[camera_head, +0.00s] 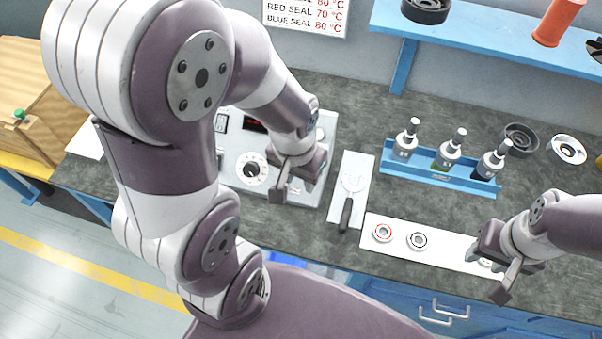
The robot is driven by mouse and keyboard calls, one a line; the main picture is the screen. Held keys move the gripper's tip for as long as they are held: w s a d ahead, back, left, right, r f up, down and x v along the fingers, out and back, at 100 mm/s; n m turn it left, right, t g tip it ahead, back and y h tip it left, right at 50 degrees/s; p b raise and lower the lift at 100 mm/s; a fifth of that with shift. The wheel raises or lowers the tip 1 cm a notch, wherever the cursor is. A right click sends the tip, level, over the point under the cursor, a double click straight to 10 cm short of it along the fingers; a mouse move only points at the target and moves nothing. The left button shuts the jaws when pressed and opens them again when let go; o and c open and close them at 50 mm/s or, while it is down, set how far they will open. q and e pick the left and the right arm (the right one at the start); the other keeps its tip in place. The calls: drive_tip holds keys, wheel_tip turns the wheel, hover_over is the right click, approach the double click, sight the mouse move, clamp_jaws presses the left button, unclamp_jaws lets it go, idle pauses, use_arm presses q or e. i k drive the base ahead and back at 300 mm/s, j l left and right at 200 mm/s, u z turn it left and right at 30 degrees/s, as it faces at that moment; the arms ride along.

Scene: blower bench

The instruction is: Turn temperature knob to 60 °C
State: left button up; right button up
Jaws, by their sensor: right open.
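A grey control box (228,178) sits on the bench, partly hidden behind my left arm. Its round white dial with a dark knob (252,170) shows just left of my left gripper (284,188). The number that the knob points to is too small to read. A dark display with red digits (253,126) sits above the dial, partly covered by my arm. My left gripper hangs over the box's right part, apart from the knob as seen here; its finger gap is not clear. My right gripper (493,275) is open over the right end of a white strip.
A wall sign (306,14) lists seal temperatures, with blue seal at 80 °C. A white strip (400,246) carries seal rings. A dark-handled tool (348,208) lies on a white mat right of the box. A blue shelf (480,35) is above.

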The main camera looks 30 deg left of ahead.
sight(251, 168)
drive_tip(key=k+j+u, duration=0.15)
drive_tip(key=j+u, duration=0.3)
drive_tip(key=k+j+u, duration=0.1)
drive_tip(key=j+u, duration=0.2)
drive_tip(key=u, duration=0.15)
